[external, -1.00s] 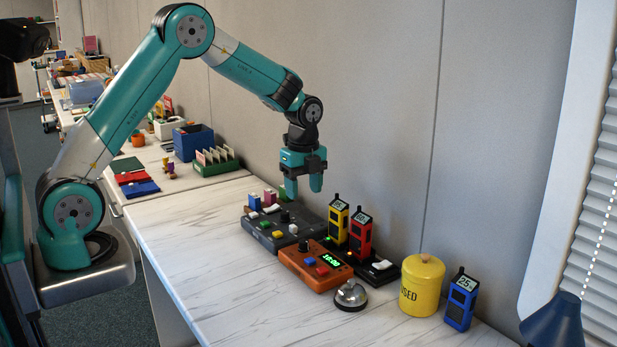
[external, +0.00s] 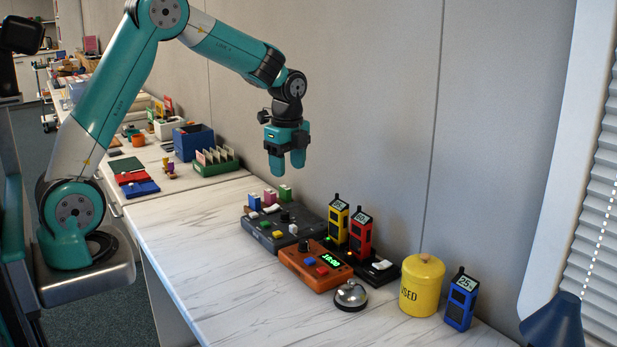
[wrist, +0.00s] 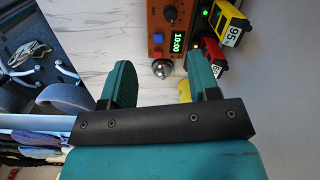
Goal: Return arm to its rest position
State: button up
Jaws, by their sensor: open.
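My gripper (external: 287,162) hangs in the air above the dark grey control box, fingers pointing down, open and empty. In the wrist view its two teal fingers (wrist: 160,82) stand apart with only the counter and devices far below between and beside them. My arm is raised and bent, reaching from its base at the left over the counter. My gripper touches nothing.
Below are the dark box (external: 285,228), orange timer (external: 315,268), bell (external: 350,296), yellow radio (external: 338,219), red radio (external: 360,234), yellow canister (external: 422,290) and blue radio (external: 460,303). The wall (external: 350,90) stands behind. The counter's front left (external: 200,255) is clear.

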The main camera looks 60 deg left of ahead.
jog(key=s+a+r+n+y+p, duration=0.1)
jog(key=s+a+r+n, duration=0.25)
jog(key=s+n, duration=0.5)
jog(key=s+a+r+n+y, duration=0.2)
jog(key=s+a+n, duration=0.3)
jog(key=s, duration=0.6)
jog(key=s+a+r+n+y+p, duration=0.1)
jog(key=s+a+r+n, duration=0.15)
jog(key=s+n, duration=0.7)
notch_tip(320, 180, down, 15)
jog(key=b, duration=1.5)
jog(key=shift+s+a+m, duration=0.15)
jog(key=shift+m, duration=0.15)
notch_tip(320, 180, up, 14)
jog(key=p, duration=1.4)
jog(key=shift+r, duration=0.2)
